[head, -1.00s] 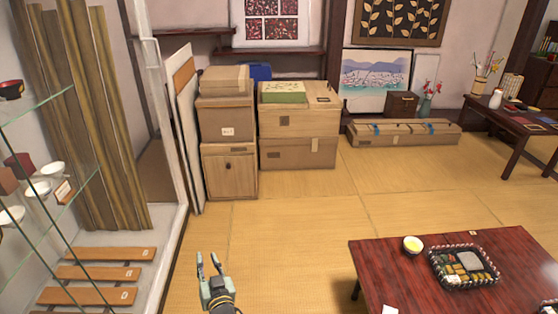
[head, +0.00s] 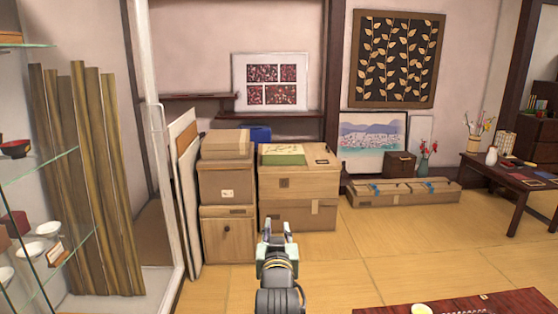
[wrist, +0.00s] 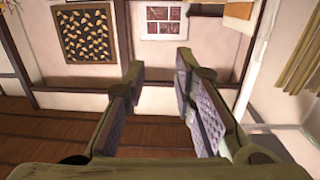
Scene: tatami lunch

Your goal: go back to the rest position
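My gripper (head: 277,232) is raised in front of the cardboard boxes in the head view, its fingers pointing away from me. In the wrist view the two fingers of my gripper (wrist: 160,90) stand apart with a clear gap and nothing between them. The gripper is open and empty. Through the gap the wrist view shows the wall and dark wooden boards, with no object close to the fingers.
Stacked cardboard boxes (head: 284,180) stand against the back wall. A glass-shelved cabinet (head: 40,166) is at the left. A low red table (head: 460,299) with a cup (head: 421,309) is at the lower right. Tatami floor (head: 400,250) lies open between table and boxes.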

